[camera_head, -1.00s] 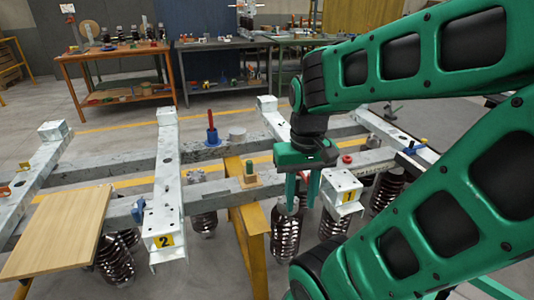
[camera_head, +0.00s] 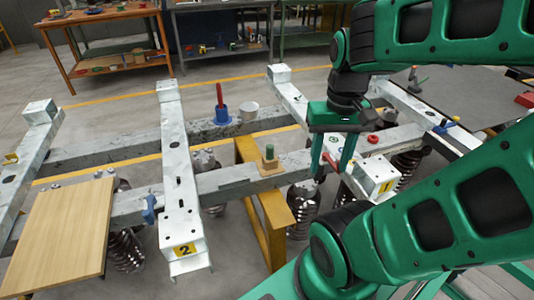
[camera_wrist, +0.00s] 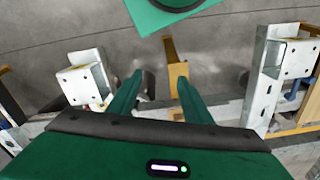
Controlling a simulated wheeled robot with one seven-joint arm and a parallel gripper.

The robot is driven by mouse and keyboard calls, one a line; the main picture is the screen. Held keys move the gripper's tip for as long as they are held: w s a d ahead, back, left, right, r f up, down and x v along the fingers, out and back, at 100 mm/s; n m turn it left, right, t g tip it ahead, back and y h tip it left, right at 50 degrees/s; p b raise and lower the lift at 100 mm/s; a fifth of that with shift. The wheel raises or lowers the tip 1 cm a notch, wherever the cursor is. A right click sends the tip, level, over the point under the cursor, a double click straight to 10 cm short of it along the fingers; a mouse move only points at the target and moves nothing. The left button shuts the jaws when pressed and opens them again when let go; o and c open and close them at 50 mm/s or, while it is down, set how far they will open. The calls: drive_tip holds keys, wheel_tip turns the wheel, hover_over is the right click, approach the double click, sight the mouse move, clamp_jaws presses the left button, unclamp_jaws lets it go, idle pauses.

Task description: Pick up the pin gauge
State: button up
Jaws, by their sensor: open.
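I cannot tell for sure which thing is the pin gauge. A green upright pin on a small wooden block (camera_head: 268,165) stands on the near grey beam, left of my gripper. A red upright rod in a blue round base (camera_head: 221,114) stands on the far beam. My gripper (camera_head: 332,168) is open, fingers pointing down, over the beams by the number 1 bracket. A small red piece shows close to its fingers; I cannot tell if they touch. In the wrist view my gripper (camera_wrist: 158,80) has nothing visibly held between its fingers.
White bracket 2 (camera_head: 179,200) and bracket 1 (camera_head: 375,177) lie across the beams. A wooden board (camera_head: 62,230) lies at the left. A grey cylinder (camera_head: 249,111) stands beside the blue base. A red ring (camera_head: 373,139) is right of my gripper. A yellow trestle (camera_head: 272,222) supports the beams.

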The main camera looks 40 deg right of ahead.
drive_tip(key=w+d+m, duration=0.3)
drive_tip(key=w, duration=1.1)
drive_tip(key=m, duration=0.3)
approach(270, 145)
drive_tip(key=shift+s+a+f, duration=0.15)
drive_tip(key=shift+a, duration=0.25)
wheel_tip(270, 145, down, 4)
drive_tip(key=shift+f, duration=0.2)
drive_tip(key=shift+d+f, duration=0.2)
drive_tip(key=shift+f, duration=1.25)
drive_tip(key=shift+d+f, duration=0.15)
drive_tip(key=shift+f, duration=1.3)
drive_tip(key=c, duration=1.1)
